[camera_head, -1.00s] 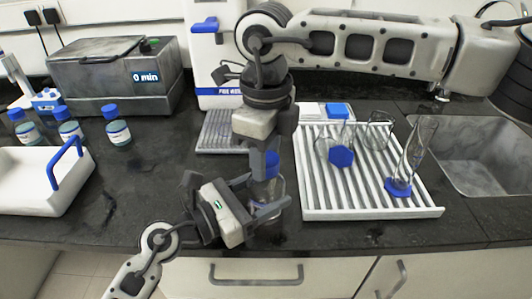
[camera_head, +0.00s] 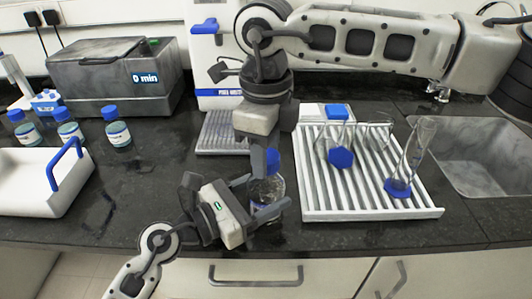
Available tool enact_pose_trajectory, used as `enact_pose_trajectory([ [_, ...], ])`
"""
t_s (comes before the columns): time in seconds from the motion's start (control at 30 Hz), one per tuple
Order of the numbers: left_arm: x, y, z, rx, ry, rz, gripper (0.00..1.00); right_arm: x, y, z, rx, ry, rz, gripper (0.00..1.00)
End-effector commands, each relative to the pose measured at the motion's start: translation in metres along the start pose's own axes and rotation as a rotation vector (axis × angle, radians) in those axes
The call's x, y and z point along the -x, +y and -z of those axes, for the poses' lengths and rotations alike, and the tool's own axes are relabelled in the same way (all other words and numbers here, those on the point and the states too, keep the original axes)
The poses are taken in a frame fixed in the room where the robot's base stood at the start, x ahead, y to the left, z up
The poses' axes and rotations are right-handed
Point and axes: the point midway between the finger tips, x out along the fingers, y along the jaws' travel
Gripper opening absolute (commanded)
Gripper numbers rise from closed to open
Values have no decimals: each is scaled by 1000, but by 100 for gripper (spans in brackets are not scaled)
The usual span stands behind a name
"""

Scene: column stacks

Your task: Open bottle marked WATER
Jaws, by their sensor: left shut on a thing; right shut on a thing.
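A clear bottle (camera_head: 268,190) with a blue cap (camera_head: 272,158) stands upright near the counter's front edge; its label cannot be read. My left gripper (camera_head: 268,203) comes in low from the left and is shut around the bottle's body. My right gripper (camera_head: 266,160) points down from above and is shut on the blue cap, hiding part of it. Several blue-capped bottles, such as this one (camera_head: 117,127), stand at the left behind the white tray; their labels are too small to read.
A white ribbed rack (camera_head: 372,212) with glassware on blue bases is close on the right, beside a sink (camera_head: 480,160). A white tray (camera_head: 30,190) with a blue handle is at the left. A grey water bath (camera_head: 115,80) stands behind. Dark counter between tray and bottle is clear.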

Motion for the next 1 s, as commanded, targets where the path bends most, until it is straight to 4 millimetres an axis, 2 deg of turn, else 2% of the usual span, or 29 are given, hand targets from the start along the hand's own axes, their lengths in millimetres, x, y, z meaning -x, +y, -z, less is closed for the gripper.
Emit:
enact_pose_trajectory([
  [0.37, 0, 0, 0, 0, 1, 0, 0, 13, 0, 0, 0, 0, -1, 12],
  [0.77, 0, 0, 0, 0, 1, 0, 0, 16, 0, 0, 0, 0, 0, 12],
  [1.0, 0, 0, 0, 0, 1, 0, 0, 42, 0, 0, -1, -1, 1, 12],
])
